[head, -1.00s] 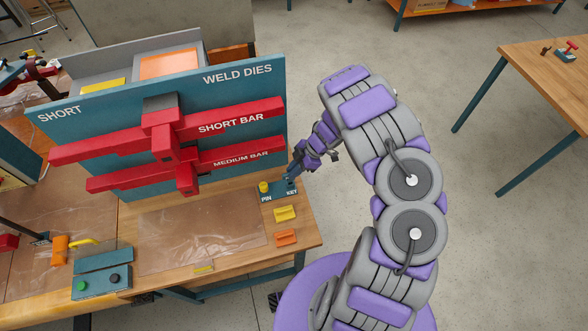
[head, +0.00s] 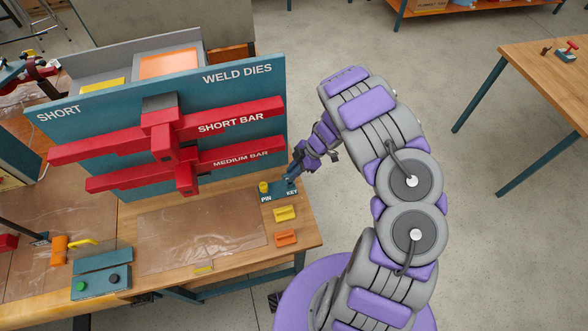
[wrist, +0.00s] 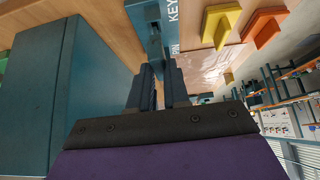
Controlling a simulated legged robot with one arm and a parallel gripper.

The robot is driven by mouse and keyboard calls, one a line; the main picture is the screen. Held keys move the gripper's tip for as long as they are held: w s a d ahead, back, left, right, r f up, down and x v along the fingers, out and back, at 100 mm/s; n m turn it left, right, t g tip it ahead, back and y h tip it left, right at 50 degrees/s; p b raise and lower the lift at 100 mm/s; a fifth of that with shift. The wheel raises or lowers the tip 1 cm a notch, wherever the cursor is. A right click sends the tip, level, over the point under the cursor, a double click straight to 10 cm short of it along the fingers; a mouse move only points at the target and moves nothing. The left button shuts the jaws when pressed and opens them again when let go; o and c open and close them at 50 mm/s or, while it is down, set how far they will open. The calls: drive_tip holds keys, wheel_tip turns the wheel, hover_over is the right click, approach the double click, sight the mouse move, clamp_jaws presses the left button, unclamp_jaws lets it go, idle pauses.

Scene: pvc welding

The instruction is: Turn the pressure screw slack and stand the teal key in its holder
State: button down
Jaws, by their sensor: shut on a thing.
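My gripper (head: 294,171) is at the right end of the teal die board, low over the small teal holder (head: 272,197) marked PIN and KEY. In the wrist view my gripper (wrist: 160,92) is shut on the teal key (wrist: 154,42), which reaches from between the fingers to the KEY end of the holder. The key's tip is hidden, so I cannot tell how far it sits in the holder. A yellow pin (head: 264,187) stands at the holder's PIN end. I cannot make out the pressure screw for certain.
The die board (head: 245,95) with red bars (head: 225,120) stands close left of my gripper. A yellow block (head: 285,214) and an orange block (head: 286,237) lie in front of the holder. A clear sheet (head: 200,235) covers the bench's middle.

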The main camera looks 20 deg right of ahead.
drive_tip(key=shift+f+b, duration=0.5)
drive_tip(key=shift+f, duration=0.6)
drive_tip(key=c, duration=1)
unclamp_jaws()
drive_tip(key=p+v, duration=0.1)
drive_tip(key=v, duration=1.6)
drive_tip(key=shift+d+r, duration=0.1)
drive_tip(key=shift+d, duration=0.1)
drive_tip(key=shift+w, duration=0.1)
